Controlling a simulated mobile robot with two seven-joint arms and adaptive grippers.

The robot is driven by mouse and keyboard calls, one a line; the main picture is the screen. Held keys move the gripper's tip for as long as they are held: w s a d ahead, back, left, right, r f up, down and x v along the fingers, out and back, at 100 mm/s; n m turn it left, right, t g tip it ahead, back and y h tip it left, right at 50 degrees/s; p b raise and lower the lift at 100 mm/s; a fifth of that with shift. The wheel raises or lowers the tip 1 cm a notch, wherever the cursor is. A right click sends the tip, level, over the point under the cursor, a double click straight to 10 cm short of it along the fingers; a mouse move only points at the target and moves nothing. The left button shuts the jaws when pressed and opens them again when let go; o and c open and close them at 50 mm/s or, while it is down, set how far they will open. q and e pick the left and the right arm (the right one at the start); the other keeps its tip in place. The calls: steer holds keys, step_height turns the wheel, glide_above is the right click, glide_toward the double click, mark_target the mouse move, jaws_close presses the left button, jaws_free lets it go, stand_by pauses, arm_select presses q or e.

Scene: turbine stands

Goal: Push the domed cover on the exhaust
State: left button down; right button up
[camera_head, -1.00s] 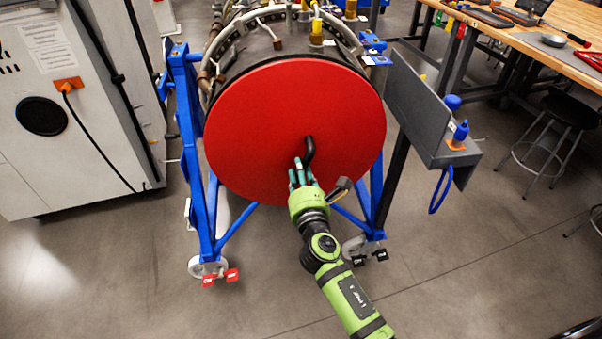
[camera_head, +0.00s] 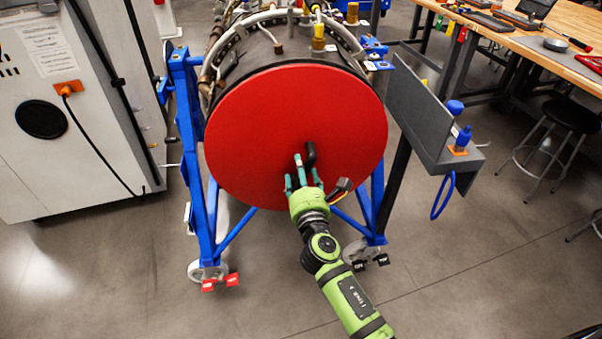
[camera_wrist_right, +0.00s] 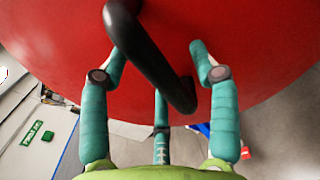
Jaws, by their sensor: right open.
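The red round cover (camera_head: 280,115) stands upright at the near end of the turbine barrel (camera_head: 262,48). Its bent black handle (camera_head: 310,154) sticks out below the middle of its face. In the right wrist view the handle (camera_wrist_right: 150,60) crosses the upper middle in front of the red cover (camera_wrist_right: 250,40). My right gripper (camera_head: 303,174) is open, its teal fingers spread just below the handle in the head view. In the right wrist view its fingers (camera_wrist_right: 160,75) stand around the handle; contact cannot be told. My left gripper is not in view.
A blue stand (camera_head: 190,130) carries the turbine. A grey bracket (camera_head: 425,110) juts out at its right. A white cabinet (camera_head: 75,120) stands at the left. A workbench (camera_head: 560,60) and a black stool (camera_head: 570,115) are at the right. The floor in front is clear.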

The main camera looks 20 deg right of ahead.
steer(key=shift+s, duration=0.25)
steer(key=shift+s+a+f, duration=0.1)
steer(key=s, duration=0.6)
steer(key=shift+s+a+p, duration=0.3)
steer(key=shift+a, duration=0.05)
stand_by(0.4)
